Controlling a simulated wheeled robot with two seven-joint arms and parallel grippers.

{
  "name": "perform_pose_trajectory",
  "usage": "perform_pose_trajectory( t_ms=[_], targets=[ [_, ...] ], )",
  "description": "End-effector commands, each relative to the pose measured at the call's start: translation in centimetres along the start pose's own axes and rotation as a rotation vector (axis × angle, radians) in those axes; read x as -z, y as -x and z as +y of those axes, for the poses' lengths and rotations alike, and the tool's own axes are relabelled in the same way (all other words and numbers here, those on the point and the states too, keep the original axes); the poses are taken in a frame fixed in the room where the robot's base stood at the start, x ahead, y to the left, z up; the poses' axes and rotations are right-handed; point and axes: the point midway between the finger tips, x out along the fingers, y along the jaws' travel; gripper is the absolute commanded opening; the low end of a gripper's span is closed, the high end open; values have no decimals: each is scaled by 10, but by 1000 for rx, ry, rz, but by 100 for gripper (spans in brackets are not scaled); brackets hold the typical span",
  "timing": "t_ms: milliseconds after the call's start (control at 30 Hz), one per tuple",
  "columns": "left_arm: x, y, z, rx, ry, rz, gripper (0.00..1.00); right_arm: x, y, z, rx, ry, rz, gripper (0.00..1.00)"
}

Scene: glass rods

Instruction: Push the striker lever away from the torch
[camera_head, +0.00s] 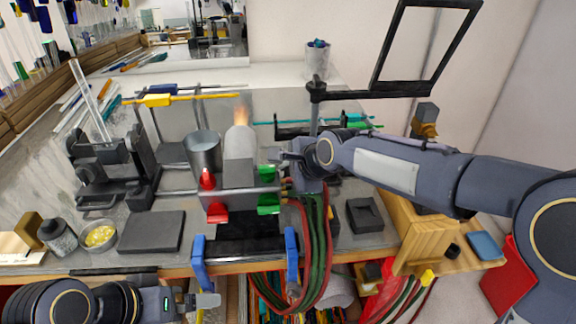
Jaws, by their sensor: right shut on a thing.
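The grey torch (238,155) stands upright on the bench at the middle, with an orange flame at its top. Red parts (207,180) are on its left front and green parts (268,203) on its right front. My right gripper (286,160) reaches in from the right, close beside the torch. It is shut on a small part there, apparently the striker lever, which the fingers and wrist mostly hide. My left gripper (208,301) is low at the front, below the bench edge and away from the torch; its finger gap does not show clearly.
A metal cup (203,151) stands just left of the torch. Red and green hoses (316,250) hang over the front edge beside blue clamps (198,258). A dark flat block (152,231) lies left, and a small dark tray (365,215) lies right.

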Motion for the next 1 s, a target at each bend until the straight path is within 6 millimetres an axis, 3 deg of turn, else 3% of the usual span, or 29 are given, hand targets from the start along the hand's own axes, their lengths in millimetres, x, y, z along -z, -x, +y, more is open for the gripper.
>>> perform_pose_trajectory(
  t_ms=[33,100,500,667,767,833,1000],
  targets=[
    [6,13,6,0,0,0,100,-1,4,-8,-23,-10,3,0],
    [9,17,8,0,0,0,100,0,3,-9,-45,-18,2,0],
    [9,18,8,0,0,-1,100,0,0,-8,-66,-27,-1,0],
    [16,20,9,1,-22,-1,82,0,0,-8,-66,-28,-2,0],
    [38,27,12,5,-96,-3,69,0,0,-8,-66,-28,-2,0],
    [63,34,15,10,-185,-7,59,0,0,-8,-66,-28,-2,0],
    [148,45,33,20,-487,-14,37,0,0,-8,-66,-28,-2,0]
  ],
)
